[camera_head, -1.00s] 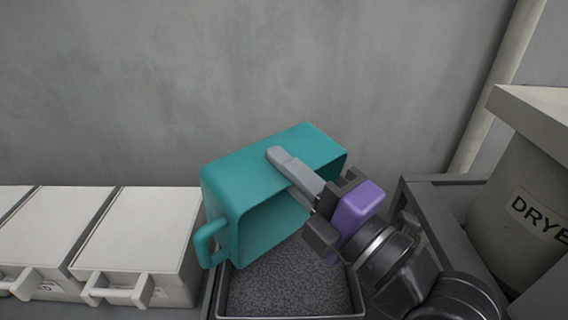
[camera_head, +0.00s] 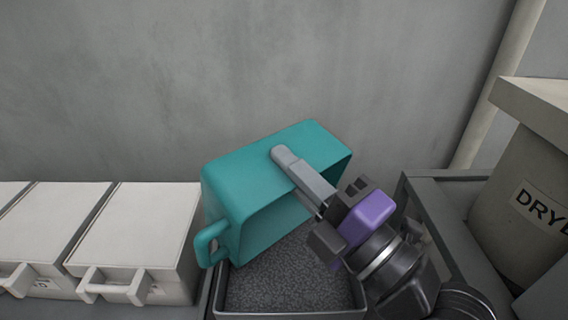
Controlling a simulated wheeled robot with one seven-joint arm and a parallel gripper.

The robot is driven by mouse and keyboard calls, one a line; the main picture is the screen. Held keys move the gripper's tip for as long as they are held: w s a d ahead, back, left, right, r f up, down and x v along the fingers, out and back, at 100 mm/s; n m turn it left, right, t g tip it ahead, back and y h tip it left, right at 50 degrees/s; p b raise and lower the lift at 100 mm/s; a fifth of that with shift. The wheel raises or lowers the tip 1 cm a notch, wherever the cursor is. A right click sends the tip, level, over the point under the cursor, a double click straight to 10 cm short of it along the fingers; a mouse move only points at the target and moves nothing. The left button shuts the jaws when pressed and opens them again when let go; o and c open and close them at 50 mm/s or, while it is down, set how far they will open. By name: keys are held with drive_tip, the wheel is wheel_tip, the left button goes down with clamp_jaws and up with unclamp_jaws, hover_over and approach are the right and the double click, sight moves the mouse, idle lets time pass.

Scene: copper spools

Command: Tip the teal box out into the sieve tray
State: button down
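The teal box (camera_head: 245,185) is held tilted on its side above the sieve tray (camera_head: 290,316). Its open side faces down toward the front right, and its handle (camera_head: 207,243) is at the left. The part of its inside that shows looks empty. My gripper (camera_head: 302,175) reaches in from the lower right, with one grey finger lying along the outside of the box wall. The other finger is hidden, but the box is held up in the gripper. The sieve tray is dark, with a layer of grey granular material (camera_head: 290,282) across its bottom.
Several pale lidded boxes with front handles (camera_head: 135,230) stand in a row at the left. A grey open bin or frame (camera_head: 440,215) is right of the tray. A large container marked "DRYE" (camera_head: 510,200) stands at the far right. A grey wall (camera_head: 200,80) is behind.

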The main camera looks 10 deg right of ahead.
sight(267, 143)
drive_tip(key=shift+s+d+f, duration=0.2)
drive_tip(key=shift+s+f, duration=0.1)
drive_tip(key=shift+f, duration=0.25)
drive_tip(key=shift+s+d+r, duration=0.1)
drive_tip(key=shift+r, duration=0.35)
drive_tip(key=w+a+r+g+p, duration=0.1)
drive_tip(key=p, duration=0.1)
drive_tip(key=w+r+g+h+p, duration=0.1)
drive_tip(key=w+r, duration=0.1)
drive_tip(key=w+a+r+g+p, duration=0.1)
drive_tip(key=p, duration=0.1)
drive_tip(key=shift+w+a+r+h+p, duration=0.3)
drive_tip(key=shift+w+r+p, duration=0.05)
drive_tip(key=shift+w, duration=0.05)
drive_tip(key=w+p, duration=0.1)
drive_tip(key=p, duration=0.2)
drive_tip(key=a+r+g+h+p, duration=0.1)
drive_tip(key=p, duration=0.1)
drive_tip(key=shift+w+r+g+p, duration=0.2)
drive_tip(key=shift+w+g+p, duration=0.1)
drive_tip(key=shift+w+p, duration=0.1)
drive_tip(key=w+a+f+g+h+p, duration=0.2)
drive_tip(key=w+a+g+h+p, duration=0.25)
drive_tip(key=w+g+p, duration=0.65)
wheel_tip(267, 143, down, 7)
drive_tip(key=s+g+h+p, duration=0.2)
drive_tip(key=s+g+h, duration=0.1)
drive_tip(key=shift+d+r, duration=0.1)
drive_tip(key=shift+r, duration=2.2)
